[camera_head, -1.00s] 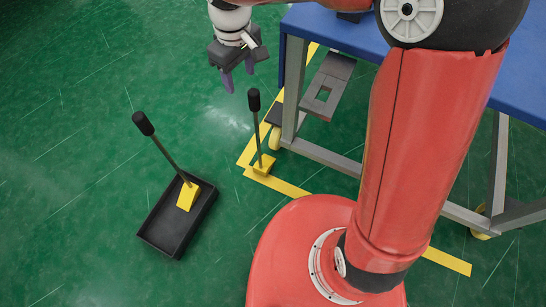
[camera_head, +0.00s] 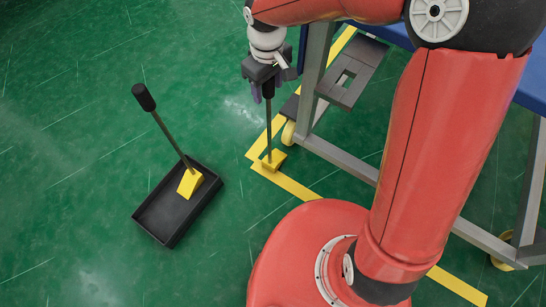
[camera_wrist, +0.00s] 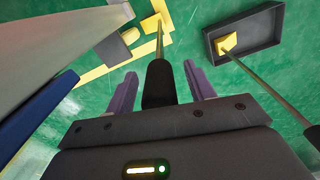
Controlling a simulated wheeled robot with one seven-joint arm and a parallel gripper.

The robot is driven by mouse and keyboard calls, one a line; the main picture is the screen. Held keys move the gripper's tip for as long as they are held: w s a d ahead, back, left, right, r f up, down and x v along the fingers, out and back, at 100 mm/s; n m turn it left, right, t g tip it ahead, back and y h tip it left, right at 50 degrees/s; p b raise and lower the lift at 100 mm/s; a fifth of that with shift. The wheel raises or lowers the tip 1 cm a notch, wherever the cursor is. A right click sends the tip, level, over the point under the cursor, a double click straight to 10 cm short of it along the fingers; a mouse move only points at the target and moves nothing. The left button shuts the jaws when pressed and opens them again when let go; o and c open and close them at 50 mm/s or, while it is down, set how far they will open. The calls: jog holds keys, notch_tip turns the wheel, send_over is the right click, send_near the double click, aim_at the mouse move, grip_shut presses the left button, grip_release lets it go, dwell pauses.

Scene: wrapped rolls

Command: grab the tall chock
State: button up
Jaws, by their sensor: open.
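A yellow chock (camera_head: 273,160) stands on the floor with a thin upright handle ending in a black grip (camera_head: 268,90). A second yellow chock (camera_head: 190,183) stands in a black tray (camera_head: 154,222); its handle leans up to the left. My gripper (camera_head: 264,91) is open at the top of the floor chock's handle. In the wrist view, the purple fingers of my gripper (camera_wrist: 160,70) lie on either side of the black grip (camera_wrist: 158,84), with gaps visible both sides. The tray chock (camera_wrist: 227,42) is off to the right there. Part of the grip is hidden by my gripper.
A blue table (camera_head: 527,85) with a grey frame stands at the right, with a grey bracket (camera_head: 352,70) near its leg. A yellow floor line (camera_head: 296,188) runs beside the floor chock. The green floor (camera_head: 70,130) at the left is clear.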

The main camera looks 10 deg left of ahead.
jog(key=shift+f, duration=0.65)
grip_shut()
jog(key=shift+r, duration=0.1)
dwell(0.8)
